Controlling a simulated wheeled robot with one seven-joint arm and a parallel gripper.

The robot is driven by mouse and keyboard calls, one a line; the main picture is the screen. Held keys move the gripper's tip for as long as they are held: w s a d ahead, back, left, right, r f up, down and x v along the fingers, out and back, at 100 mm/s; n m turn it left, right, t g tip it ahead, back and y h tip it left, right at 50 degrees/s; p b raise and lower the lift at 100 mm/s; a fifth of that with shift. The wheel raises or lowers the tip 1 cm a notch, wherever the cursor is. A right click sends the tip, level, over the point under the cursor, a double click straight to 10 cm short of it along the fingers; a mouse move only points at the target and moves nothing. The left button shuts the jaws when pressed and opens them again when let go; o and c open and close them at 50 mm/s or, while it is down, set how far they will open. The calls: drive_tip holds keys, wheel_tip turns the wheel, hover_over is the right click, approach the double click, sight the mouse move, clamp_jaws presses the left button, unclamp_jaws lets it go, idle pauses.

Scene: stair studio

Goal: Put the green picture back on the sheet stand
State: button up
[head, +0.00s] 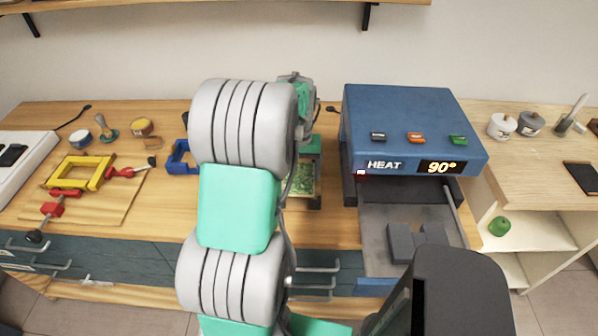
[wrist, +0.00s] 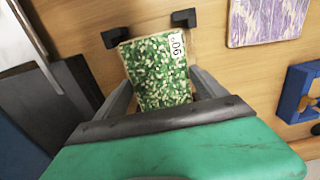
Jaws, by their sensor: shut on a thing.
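The green picture, a speckled green and cream sheet with a pale border and a "90" label, shows in the wrist view (wrist: 158,75). It also shows in the head view (head: 304,180), partly hidden by my arm. My gripper (wrist: 163,88) is shut on it, one finger along each side. Two black corner brackets show just beyond its far edge, at the left (wrist: 115,37) and right (wrist: 184,18); they may belong to the sheet stand, and I cannot tell whether the picture touches them. No other part of a stand is clear.
A purple streaked sheet (wrist: 267,20) and a blue frame (wrist: 298,92) lie to the right in the wrist view. A blue heat press (head: 415,125) reading 90° stands right of my arm. A yellow frame (head: 82,172) and red-handled clamps (head: 120,172) occupy the left bench.

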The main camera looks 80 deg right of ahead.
drive_tip(key=shift+f, duration=0.2)
drive_tip(key=o, duration=1.5)
drive_tip(key=shift+c, duration=0.2)
drive_tip(key=shift+r, duration=0.1)
drive_tip(key=shift+r+p, duration=2.6)
drive_tip(key=shift+r, duration=1.3)
